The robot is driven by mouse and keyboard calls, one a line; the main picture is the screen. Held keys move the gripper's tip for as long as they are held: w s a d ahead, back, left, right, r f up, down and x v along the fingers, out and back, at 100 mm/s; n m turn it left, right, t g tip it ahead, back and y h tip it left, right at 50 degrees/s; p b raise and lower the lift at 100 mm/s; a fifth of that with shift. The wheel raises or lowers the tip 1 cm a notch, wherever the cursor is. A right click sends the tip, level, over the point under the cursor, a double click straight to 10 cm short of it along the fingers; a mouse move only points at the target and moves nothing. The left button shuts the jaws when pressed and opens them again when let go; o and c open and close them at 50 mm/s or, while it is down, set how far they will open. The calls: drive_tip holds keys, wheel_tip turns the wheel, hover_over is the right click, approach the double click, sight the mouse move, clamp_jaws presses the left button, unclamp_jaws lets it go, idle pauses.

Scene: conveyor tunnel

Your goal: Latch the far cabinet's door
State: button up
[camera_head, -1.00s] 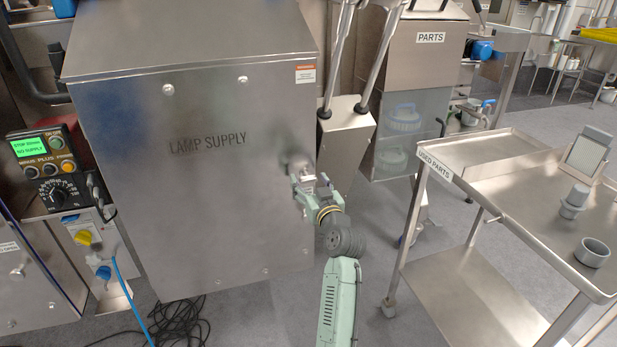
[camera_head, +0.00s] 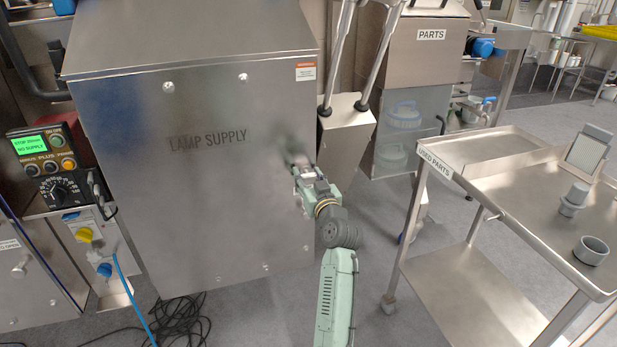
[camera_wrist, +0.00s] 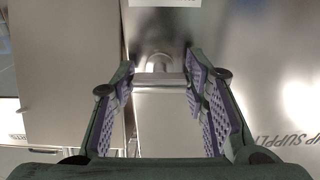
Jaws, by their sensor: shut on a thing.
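The steel cabinet door (camera_head: 200,200) marked LAMP SUPPLY fills the left and middle of the head view. It looks flush with its cabinet. Its latch handle (camera_wrist: 160,80) is a short metal crossbar on a round stem, near the door's edge. My gripper (camera_head: 304,180) is at the handle, on the door's right side in the head view. In the wrist view my gripper (camera_wrist: 162,84) has a purple-padded finger at each end of the crossbar, shut on it. In the head view my gripper hides most of the handle.
A steel trolley (camera_head: 455,181) marked USED PARTS stands to the right, with grey cups on top. A PARTS cabinet (camera_head: 424,60) stands behind. A control box (camera_head: 45,165) with knobs is at the left. Black cables (camera_head: 185,320) lie on the floor below the door.

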drive_tip(key=c, duration=0.3)
drive_tip(key=shift+m, duration=0.4)
drive_tip(key=m+p, duration=0.1)
drive_tip(key=m, duration=0.2)
drive_tip(key=shift+m, duration=0.4)
drive_tip(key=m+p, duration=0.2)
drive_tip(key=m, duration=0.2)
drive_tip(key=shift+r+m, duration=0.1)
drive_tip(key=shift+m, duration=0.2)
drive_tip(key=m+p, duration=0.3)
drive_tip(key=m, duration=0.1)
drive_tip(key=m+p, duration=0.2)
drive_tip(key=m, duration=0.2)
drive_tip(key=shift+m, duration=0.3)
